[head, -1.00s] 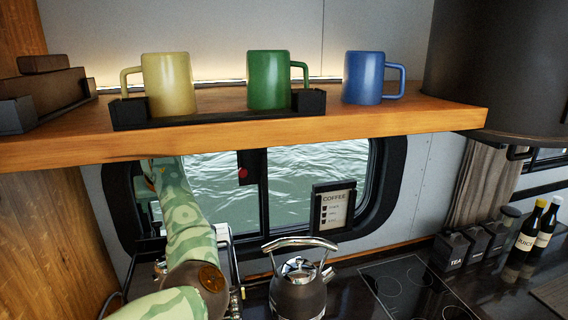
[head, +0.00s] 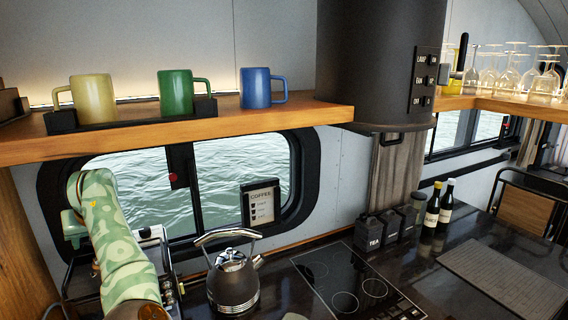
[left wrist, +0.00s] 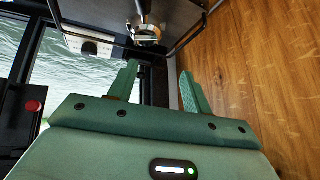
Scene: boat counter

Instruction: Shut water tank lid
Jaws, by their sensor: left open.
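My left gripper (left wrist: 158,84) is open and empty in the left wrist view, its two green fingers apart. In the head view my left arm stands in front of the window's left part and bends at the top; its fingertips cannot be made out there. A metal-framed machine (head: 158,248), partly hidden behind this arm, stands on the counter left of the kettle. I cannot make out a water tank or its lid on it. In the left wrist view metal parts (left wrist: 146,32) and thin rails show beyond the fingers. My right gripper is in neither view.
A wooden shelf (head: 225,124) with yellow, green and blue mugs runs above the window. A dark kettle (head: 233,282) stands right of the machine, beside a hob (head: 345,283). A wood panel (left wrist: 262,75) lies close to the gripper's right.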

